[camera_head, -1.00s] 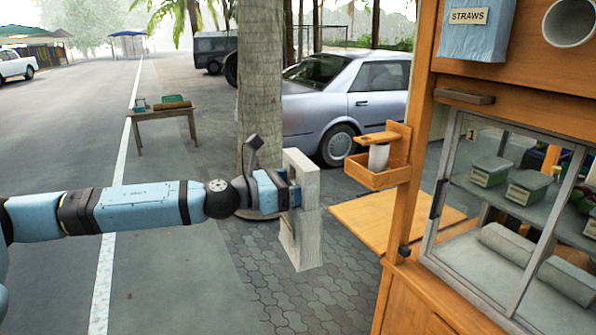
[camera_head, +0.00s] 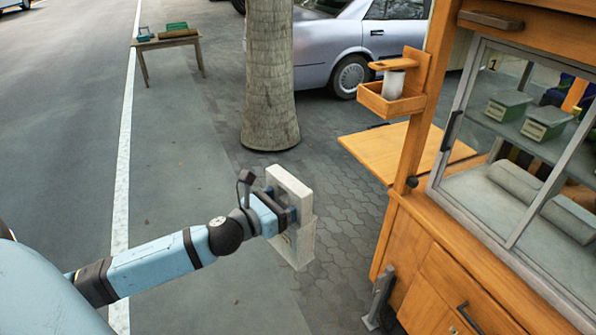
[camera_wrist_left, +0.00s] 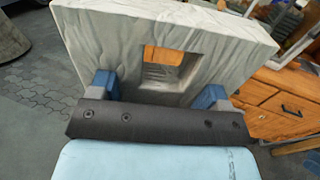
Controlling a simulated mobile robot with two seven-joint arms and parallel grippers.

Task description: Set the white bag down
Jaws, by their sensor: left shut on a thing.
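The white bag (camera_head: 303,247) is a tall, pale block-like bag with a handle opening near its top. My left gripper (camera_head: 283,208) is shut on its upper part and holds it out in front of the cart, over the paved ground. In the left wrist view the bag (camera_wrist_left: 215,40) fills the upper part, with a square opening in its middle. The blue fingers of my left gripper (camera_wrist_left: 155,90) show on either side of that opening. The bag's underside and any gap to the ground are hard to judge. My right gripper is not seen.
A tree trunk (camera_head: 270,80) stands behind the bag. A small table (camera_head: 165,42) is far left. Open pavement lies between.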

